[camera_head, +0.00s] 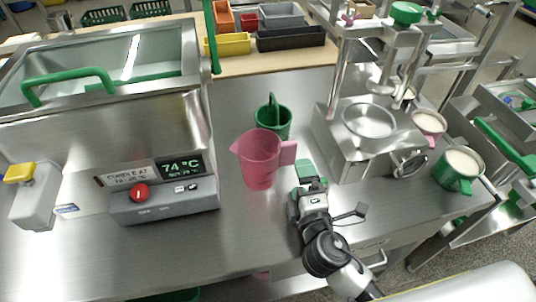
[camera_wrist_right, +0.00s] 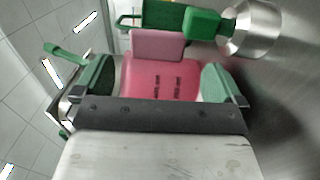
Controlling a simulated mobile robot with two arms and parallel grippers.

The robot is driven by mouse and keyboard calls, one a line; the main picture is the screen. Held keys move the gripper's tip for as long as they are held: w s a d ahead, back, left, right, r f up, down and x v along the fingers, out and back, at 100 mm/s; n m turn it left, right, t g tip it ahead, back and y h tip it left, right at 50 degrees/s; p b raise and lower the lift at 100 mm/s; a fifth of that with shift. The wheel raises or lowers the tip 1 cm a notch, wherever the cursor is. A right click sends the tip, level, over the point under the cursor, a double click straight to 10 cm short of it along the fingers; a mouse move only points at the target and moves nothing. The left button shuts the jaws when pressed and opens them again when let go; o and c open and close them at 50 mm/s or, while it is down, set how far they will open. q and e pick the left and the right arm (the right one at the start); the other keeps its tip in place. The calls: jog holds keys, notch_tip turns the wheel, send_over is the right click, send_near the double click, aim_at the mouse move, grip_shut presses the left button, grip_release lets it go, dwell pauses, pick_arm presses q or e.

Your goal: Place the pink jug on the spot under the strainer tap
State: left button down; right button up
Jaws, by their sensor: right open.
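The pink jug (camera_head: 258,162) stands upright on the steel counter, its handle (camera_head: 288,152) pointing right. My right gripper (camera_head: 311,178) is just right of the jug, near the handle, and looks empty. In the right wrist view the pink jug (camera_wrist_right: 160,80) and its pale pink handle lie ahead, between the open green-padded fingers (camera_wrist_right: 157,82). I cannot tell whether the pads touch it. A metal stand with a round pan (camera_head: 370,120) is at the right; I cannot make out for sure which part is the strainer tap. My left gripper is not in view.
A green jug (camera_head: 273,118) stands just behind the pink one. A control box with a red button (camera_head: 139,192) and a steel vat (camera_head: 110,75) are at the left. A filled green cup (camera_head: 456,172) and a filled pink one (camera_head: 429,127) stand at the right. The front middle counter is bare.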

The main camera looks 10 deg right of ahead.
aim_at(290, 155)
jog(key=w, duration=0.4)
jog(key=w+p, duration=0.1)
jog(key=w, duration=0.2)
jog(key=shift+w+a+r, duration=0.15)
jog(key=shift+w+a, duration=0.05)
jog(key=shift+a, duration=0.15)
jog(key=shift+w, duration=0.45)
jog(key=shift+s, duration=0.1)
jog(key=c, duration=1)
